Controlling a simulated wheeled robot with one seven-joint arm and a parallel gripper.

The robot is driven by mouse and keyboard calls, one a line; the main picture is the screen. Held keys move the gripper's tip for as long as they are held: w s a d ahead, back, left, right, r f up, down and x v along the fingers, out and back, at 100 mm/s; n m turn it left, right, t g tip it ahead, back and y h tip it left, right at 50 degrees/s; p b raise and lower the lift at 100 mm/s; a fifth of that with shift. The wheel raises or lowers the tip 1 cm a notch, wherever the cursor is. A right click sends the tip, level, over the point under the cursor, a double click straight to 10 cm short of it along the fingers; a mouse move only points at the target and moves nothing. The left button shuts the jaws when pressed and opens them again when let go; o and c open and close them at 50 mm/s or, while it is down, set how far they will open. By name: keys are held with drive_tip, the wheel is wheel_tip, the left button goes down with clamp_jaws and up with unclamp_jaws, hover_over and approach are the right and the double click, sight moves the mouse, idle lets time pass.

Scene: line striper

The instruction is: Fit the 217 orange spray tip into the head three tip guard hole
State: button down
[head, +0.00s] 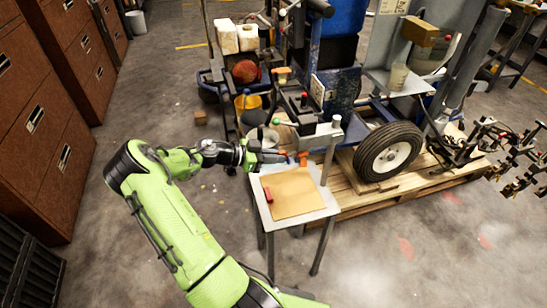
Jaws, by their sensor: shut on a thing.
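My gripper (279,155) reaches in from the left, over the back of a small side table. It is shut on a small orange piece at its fingertips, which looks like the orange spray tip (303,157); its number is too small to read. A row of dark spray heads with brass-coloured parts (515,155) stands at the far right, well away from my gripper. I cannot tell which of these is head three, and its tip guard hole is too small to make out.
The small table (315,212) carries a tan sheet (292,192) and a red object (268,195). Behind it, the striper's black tyre (388,151) stands on a wooden pallet (350,203). Brown drawer cabinets (50,120) line the left. Floor at the front right (450,260) is clear.

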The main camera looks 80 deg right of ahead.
drive_tip(key=shift+s+d+b, duration=0.35)
drive_tip(key=shift+s+d, duration=0.05)
drive_tip(key=shift+s, duration=0.25)
drive_tip(key=shift+s+d+b, duration=0.3)
drive_tip(key=shift+s+d, duration=0.05)
drive_tip(key=shift+s, duration=0.3)
idle(0.6)
drive_tip(key=c, duration=0.8)
unclamp_jaws()
drive_tip(key=v, duration=0.7)
idle(0.8)
